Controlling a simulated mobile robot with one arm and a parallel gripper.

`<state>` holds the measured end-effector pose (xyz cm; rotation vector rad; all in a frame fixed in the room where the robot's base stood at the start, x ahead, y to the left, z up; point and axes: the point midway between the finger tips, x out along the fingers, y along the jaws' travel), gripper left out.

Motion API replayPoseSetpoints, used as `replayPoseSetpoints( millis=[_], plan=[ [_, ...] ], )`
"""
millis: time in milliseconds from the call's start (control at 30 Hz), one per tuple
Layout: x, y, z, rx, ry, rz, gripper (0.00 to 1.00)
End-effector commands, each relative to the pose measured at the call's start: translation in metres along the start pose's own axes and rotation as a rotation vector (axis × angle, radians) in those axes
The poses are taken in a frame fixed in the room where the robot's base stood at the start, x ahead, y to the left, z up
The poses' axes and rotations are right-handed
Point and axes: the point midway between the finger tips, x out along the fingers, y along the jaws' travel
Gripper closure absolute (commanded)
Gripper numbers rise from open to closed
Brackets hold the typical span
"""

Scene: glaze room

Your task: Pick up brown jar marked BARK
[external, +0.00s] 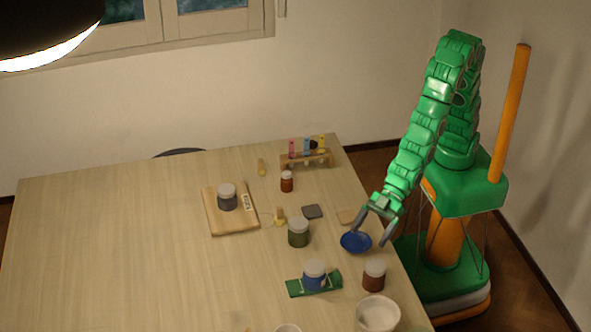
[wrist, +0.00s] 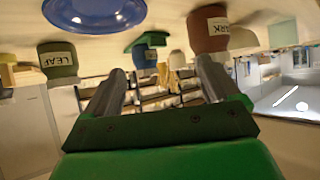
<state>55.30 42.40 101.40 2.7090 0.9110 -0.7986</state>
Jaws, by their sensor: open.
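The brown jar marked BARK (external: 374,277) stands upright with a pale lid near the table's right edge, below the blue bowl. In the wrist view, which looks inverted, the brown jar (wrist: 206,32) shows at the upper right with the letters ARK readable on its label; its first letter is not visible. My gripper (external: 373,228) is open and empty, over the table's right edge at the blue bowl (external: 356,242), apart from the jar. Its two fingers (wrist: 162,70) are spread in the wrist view, the right one pointing towards the jar.
A blue jar (external: 314,272) on a green block (external: 328,286) stands left of the brown jar. A white bowl (external: 378,314) is just below it. A green jar labelled LEAF (wrist: 58,62) and a smaller brown jar (external: 287,183) stand farther off. The table's left side is clear.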

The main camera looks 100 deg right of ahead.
Motion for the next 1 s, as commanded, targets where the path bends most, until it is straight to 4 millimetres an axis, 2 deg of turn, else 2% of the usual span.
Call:
replayPoseSetpoints(
  millis=[33,100,200,333,1000],
  plan=[
    [0.009,-0.017,-0.001,-0.013,0.028,-0.019,0.1],
    [0.018,-0.035,-0.004,-0.026,0.071,-0.04,0.1],
    [0.028,-0.055,-0.008,-0.04,0.122,-0.063,0.1],
    [0.034,-0.071,-0.013,-0.05,0.166,-0.082,0.1],
    [0.064,-0.078,-0.02,-0.052,0.179,-0.087,0.1]
  ],
)
